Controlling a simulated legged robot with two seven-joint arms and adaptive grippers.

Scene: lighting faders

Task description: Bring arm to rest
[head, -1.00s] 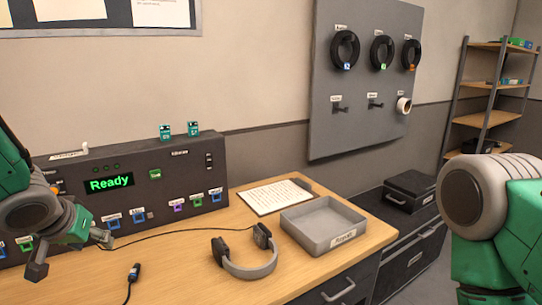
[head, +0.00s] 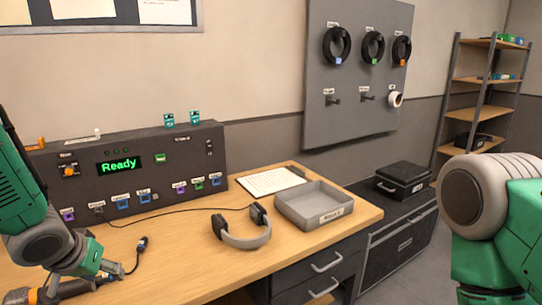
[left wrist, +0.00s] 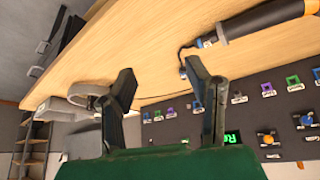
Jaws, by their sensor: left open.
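My left gripper (head: 80,284) is low over the left part of the wooden desk (head: 195,262) in the head view, in front of the dark console (head: 160,180). In the left wrist view its two dark fingers (left wrist: 160,76) stand apart, with nothing between them.
A dark handled thing with an orange band (left wrist: 265,18) lies near my left gripper. A cable crosses the desk behind the headphones (head: 243,239). A grey tray (head: 345,210) and a paper sheet (head: 268,182) lie farther right. Bare desk lies left of the headphones.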

